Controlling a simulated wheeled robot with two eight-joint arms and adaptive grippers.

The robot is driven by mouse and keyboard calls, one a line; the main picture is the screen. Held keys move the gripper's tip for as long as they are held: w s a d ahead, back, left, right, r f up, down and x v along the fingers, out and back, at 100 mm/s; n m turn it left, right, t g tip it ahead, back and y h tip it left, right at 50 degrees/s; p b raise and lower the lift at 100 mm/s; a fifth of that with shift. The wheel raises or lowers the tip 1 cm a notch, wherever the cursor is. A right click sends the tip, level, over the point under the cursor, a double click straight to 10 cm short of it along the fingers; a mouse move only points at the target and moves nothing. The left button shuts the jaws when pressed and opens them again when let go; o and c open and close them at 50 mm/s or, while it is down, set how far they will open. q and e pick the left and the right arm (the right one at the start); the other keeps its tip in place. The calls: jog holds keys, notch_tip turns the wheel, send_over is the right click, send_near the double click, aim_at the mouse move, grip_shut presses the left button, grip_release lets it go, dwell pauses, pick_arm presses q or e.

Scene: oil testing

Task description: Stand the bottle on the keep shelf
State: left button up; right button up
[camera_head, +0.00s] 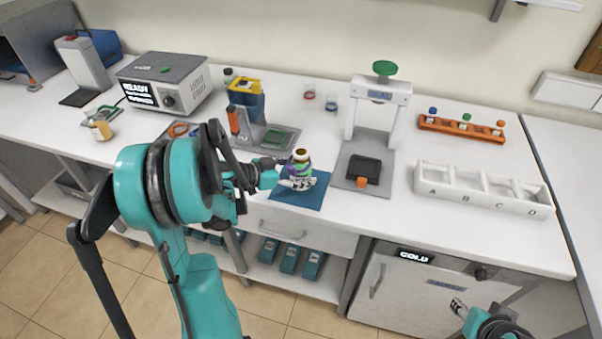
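No shelf is clearly marked as the keep shelf.
A white press (379,97) stands right of the mat. Beyond it are a white rack (484,186) lettered A to D and an orange holder (461,129). A blue-yellow device (247,100) stands behind the bottle. Several teal containers (290,258) sit on a shelf below the bench.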

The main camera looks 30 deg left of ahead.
pick_arm(q)
jog(key=c, duration=1.2)
jog(key=shift+r, duration=0.1)
